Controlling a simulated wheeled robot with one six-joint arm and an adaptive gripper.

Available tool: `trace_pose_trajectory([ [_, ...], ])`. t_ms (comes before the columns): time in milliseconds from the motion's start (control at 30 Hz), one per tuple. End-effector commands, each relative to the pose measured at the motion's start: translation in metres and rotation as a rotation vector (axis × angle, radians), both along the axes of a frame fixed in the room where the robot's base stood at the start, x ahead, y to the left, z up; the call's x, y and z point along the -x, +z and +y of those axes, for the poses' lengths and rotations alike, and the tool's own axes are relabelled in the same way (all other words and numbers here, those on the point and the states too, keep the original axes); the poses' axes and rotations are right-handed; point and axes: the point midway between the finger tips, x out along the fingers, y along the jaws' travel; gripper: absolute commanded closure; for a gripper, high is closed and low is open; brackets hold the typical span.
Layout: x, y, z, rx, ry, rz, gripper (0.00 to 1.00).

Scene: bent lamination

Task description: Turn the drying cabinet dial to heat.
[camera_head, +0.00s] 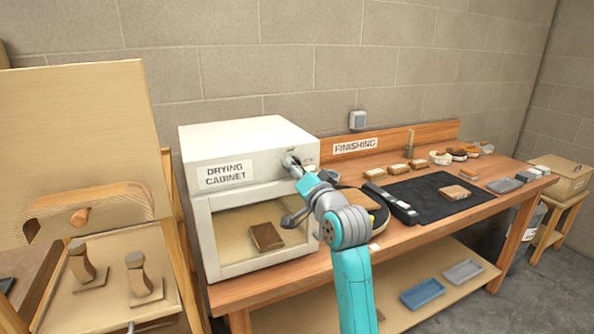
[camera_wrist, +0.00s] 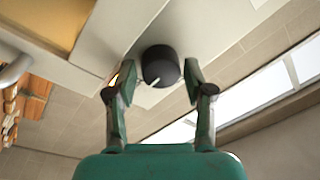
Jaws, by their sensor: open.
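The white drying cabinet (camera_head: 200,143) stands on the wooden bench and carries a label reading DRYING CABINET. Behind its clear front window lies a brown block (camera_head: 266,236). The dark round dial (camera_wrist: 160,66) is on the cabinet's upper front panel, with a pale pointer line. In the head view my gripper (camera_head: 293,164) is at the panel's right end and mostly covers the dial. In the wrist view my gripper (camera_wrist: 154,80) is open, with one finger on each side of the dial. I cannot tell whether the fingers touch it. Markings around the dial cannot be read.
The wooden bench (camera_head: 440,218) runs right, with a FINISHING sign (camera_head: 356,145), a black mat (camera_head: 425,190) and several small blocks and brushes. A wooden stand with a curved wood piece (camera_head: 90,205) is left of the cabinet. A handle (camera_wrist: 15,70) shows at the wrist view's left.

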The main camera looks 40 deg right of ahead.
Motion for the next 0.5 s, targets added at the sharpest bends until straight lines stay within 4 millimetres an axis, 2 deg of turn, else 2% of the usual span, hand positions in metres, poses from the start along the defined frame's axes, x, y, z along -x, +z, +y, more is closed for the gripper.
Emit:
trace_pose_trajectory([
  [167, 0.011, -0.001, 0.003, 0.000, -0.001, -0.001, 0.48],
  [500, 0.073, -0.008, 0.020, 0.000, -0.001, 0.000, 0.48],
])
